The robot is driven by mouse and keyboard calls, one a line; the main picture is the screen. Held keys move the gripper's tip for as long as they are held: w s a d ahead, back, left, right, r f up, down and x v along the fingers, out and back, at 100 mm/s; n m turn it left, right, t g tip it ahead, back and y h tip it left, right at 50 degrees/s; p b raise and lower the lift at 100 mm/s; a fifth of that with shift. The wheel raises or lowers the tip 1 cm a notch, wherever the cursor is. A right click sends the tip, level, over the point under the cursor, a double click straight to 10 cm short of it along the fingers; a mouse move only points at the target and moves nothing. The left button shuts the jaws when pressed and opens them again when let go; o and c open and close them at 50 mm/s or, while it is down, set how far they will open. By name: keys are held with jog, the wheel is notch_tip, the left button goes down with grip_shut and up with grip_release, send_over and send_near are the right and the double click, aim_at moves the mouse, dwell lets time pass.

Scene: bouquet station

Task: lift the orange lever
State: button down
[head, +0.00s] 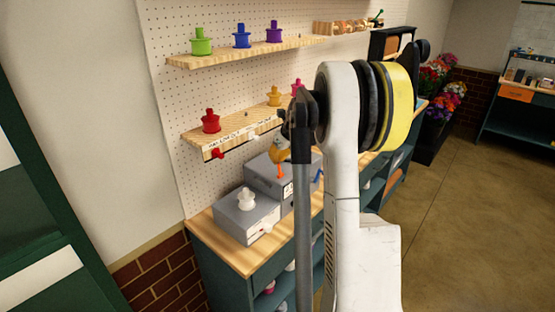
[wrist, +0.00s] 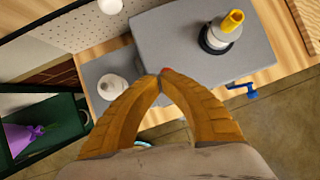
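My gripper (wrist: 160,76) has its ochre fingers drawn together, with the tips meeting or nearly meeting. In the head view it (head: 277,151) hangs over the larger grey box (head: 262,180). An orange piece, likely the orange lever (head: 281,171), shows just below the fingertips. In the wrist view a small red-orange bit of it (wrist: 166,70) peeks out at the tips, and the rest is hidden by the fingers. I cannot tell whether the fingers grip it or only touch it.
A yellow lever on a black ring (wrist: 232,21) stands on the larger box. A blue crank (wrist: 241,90) juts from its side. A smaller grey box (head: 231,220) with a white knob (head: 246,198) stands to the left. Shelves (head: 240,50) with coloured knobs hang on the pegboard.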

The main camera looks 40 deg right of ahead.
jog(key=shift+r, duration=0.1)
dwell(0.5)
jog(key=shift+r+p, duration=0.5)
jog(key=shift+r, duration=0.25)
